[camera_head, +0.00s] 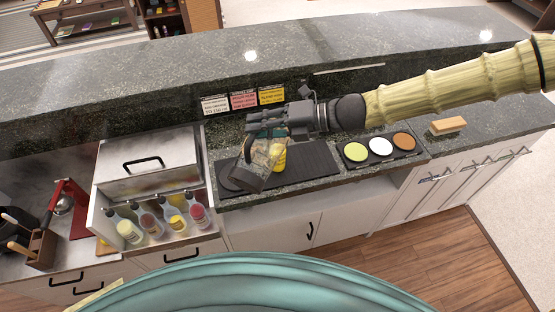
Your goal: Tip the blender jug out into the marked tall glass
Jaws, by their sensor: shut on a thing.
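My gripper (268,129) is shut on the blender jug (257,165) over the lower counter. The jug is see-through and greyish and leans down to the left, its lower end over the left part of a dark mat. A yellow thing (279,160) shows at the jug's right edge, partly hidden by it. I cannot tell if it is the marked tall glass or its contents. No mark on a glass can be made out, and I cannot see whether anything flows from the jug.
The dark ribbed mat (316,160) is clear on its right. A tray with green, white and brown discs (381,146) lies further right, then a sponge-like block (448,125). Several bottles (165,222) stand in a rack at left. A raised ledge (150,84) runs behind.

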